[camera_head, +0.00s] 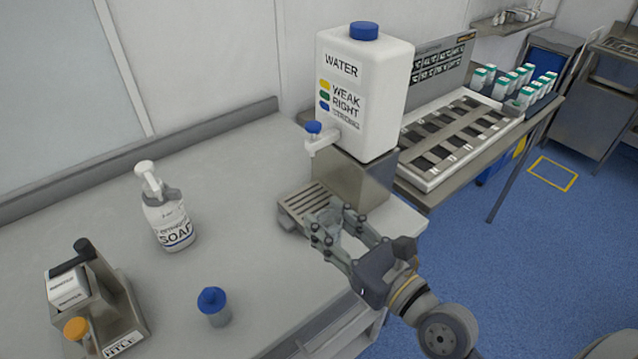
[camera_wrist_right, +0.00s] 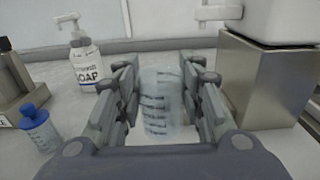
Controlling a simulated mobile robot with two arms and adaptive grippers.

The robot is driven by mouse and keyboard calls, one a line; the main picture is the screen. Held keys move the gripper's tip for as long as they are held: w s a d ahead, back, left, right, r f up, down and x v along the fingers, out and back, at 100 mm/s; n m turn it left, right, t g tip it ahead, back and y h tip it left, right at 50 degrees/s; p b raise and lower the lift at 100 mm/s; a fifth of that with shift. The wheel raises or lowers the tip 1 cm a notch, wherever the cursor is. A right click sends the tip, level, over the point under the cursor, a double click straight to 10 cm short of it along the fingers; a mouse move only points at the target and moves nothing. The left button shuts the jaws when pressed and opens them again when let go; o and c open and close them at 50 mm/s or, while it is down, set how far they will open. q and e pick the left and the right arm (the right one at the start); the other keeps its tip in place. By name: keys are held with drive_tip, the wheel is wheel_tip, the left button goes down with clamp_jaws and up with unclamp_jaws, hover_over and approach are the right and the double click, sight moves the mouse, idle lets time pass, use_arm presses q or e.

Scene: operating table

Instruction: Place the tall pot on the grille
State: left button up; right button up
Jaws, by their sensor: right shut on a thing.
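A clear tall pot (camera_wrist_right: 158,100) with printed graduation marks is upright between the fingers of my right gripper (camera_wrist_right: 163,98). In the head view, my right gripper (camera_head: 342,238) is shut on the pot, which is mostly hidden by the fingers. The slatted metal grille (camera_head: 302,198) lies below the tap of the water container. The gripper is at the grille's near right side, and its fingers overlap part of it in the picture. I cannot tell whether the pot touches anything below. My left gripper is in neither view.
The white water container (camera_head: 378,85) stands on a steel block (camera_head: 352,182) behind the gripper; its blue-topped tap (camera_head: 314,135) overhangs the grille. A soap bottle (camera_head: 167,210), a blue-lidded pot (camera_head: 213,305) and a steel holder (camera_head: 105,315) stand on the left. The table middle is clear.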

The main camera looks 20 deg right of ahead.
drive_tip(key=shift+w+d, duration=0.2)
drive_tip(key=shift+w, duration=0.65)
drive_tip(key=w, duration=0.4)
drive_tip(key=w+d+p, duration=0.1)
drive_tip(key=w, duration=0.3)
drive_tip(key=w+f, duration=0.1)
drive_tip(key=w, duration=0.4)
drive_tip(key=shift+d+f, duration=0.1)
drive_tip(key=shift+d, duration=0.25)
drive_tip(key=f, duration=0.3)
drive_tip(key=shift+w+f, duration=0.1)
drive_tip(key=shift+w, duration=0.2)
drive_tip(key=shift+f, duration=0.2)
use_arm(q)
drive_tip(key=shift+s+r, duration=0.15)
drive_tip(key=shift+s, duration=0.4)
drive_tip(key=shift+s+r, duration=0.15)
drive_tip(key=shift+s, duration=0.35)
